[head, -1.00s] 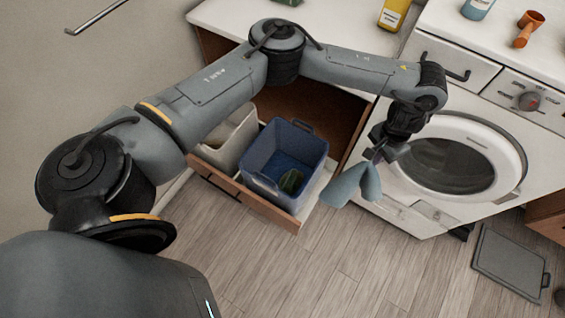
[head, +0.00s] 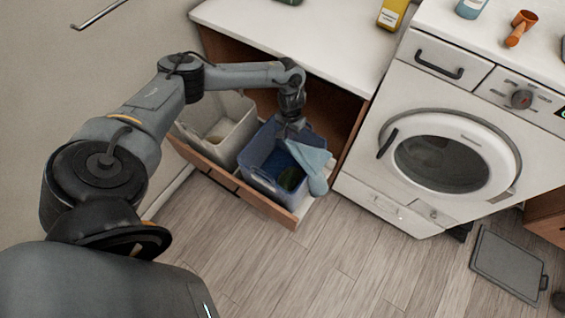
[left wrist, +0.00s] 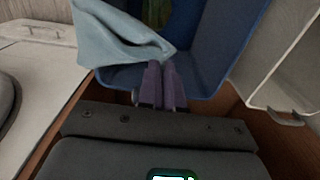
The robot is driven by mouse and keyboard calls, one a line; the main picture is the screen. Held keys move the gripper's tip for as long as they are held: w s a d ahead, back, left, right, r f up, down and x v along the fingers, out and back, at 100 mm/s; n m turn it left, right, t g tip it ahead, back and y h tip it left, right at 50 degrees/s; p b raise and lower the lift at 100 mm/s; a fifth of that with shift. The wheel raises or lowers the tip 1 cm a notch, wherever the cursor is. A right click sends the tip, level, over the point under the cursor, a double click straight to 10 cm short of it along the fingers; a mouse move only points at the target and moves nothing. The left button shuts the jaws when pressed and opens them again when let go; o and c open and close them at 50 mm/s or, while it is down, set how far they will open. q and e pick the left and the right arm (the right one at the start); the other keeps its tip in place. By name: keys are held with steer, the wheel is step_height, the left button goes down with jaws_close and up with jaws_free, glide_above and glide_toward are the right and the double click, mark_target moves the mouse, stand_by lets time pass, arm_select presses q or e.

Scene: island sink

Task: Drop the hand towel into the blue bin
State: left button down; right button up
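The light blue hand towel (head: 316,165) hangs from my left gripper (head: 291,133) over the right side of the blue bin (head: 262,181). Part of the towel drapes past the bin's right edge. In the left wrist view, the purple fingers of my left gripper (left wrist: 164,66) are close together, with a corner of the towel (left wrist: 112,38) at their tips. The blue bin (left wrist: 205,80) shows behind and below them. A dark green item (head: 290,178) lies inside the bin. My right gripper is not in view.
A white-grey bin (head: 226,132) stands to the left of the blue bin in the open drawer (head: 245,192). A washing machine (head: 420,95) stands on the right. A counter (head: 310,35) lies behind, above the drawer.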

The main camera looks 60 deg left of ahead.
arm_select(q)
step_height(320, 180, down, 6)
steer(key=s+a+b, duration=0.2)
steer(key=b, duration=0.5)
steer(key=shift+a+f, duration=0.25)
steer(key=shift+a, duration=0.05)
steer(key=c, duration=1.2)
jaws_free()
steer(key=shift+o, duration=0.2)
steer(key=o, duration=0.5)
steer(key=shift+o, duration=0.6)
